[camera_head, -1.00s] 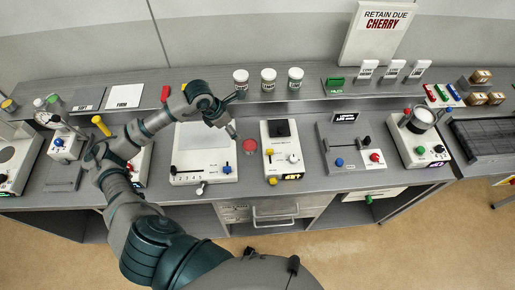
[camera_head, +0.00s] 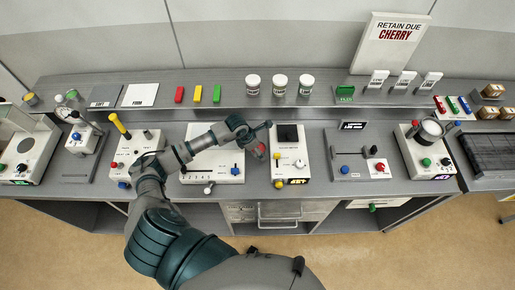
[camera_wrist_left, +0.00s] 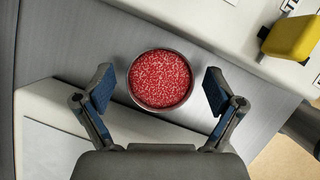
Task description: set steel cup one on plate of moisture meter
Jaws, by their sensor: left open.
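A round steel cup (camera_head: 261,153) filled with red, speckled material stands on the grey bench between two white devices. It is partly hidden by my left gripper (camera_head: 258,140) in the head view. In the left wrist view the cup (camera_wrist_left: 160,79) lies between the two open fingers of my left gripper (camera_wrist_left: 158,74), with a gap on each side. Nothing is held. My right gripper is out of view.
A white device (camera_head: 228,160) with a pale flat top is left of the cup, partly under my arm. A yellow knob (camera_wrist_left: 291,37) is close right in the wrist view. White jars (camera_head: 279,85) stand on the rear shelf. A device with a round top (camera_head: 430,130) is farther right.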

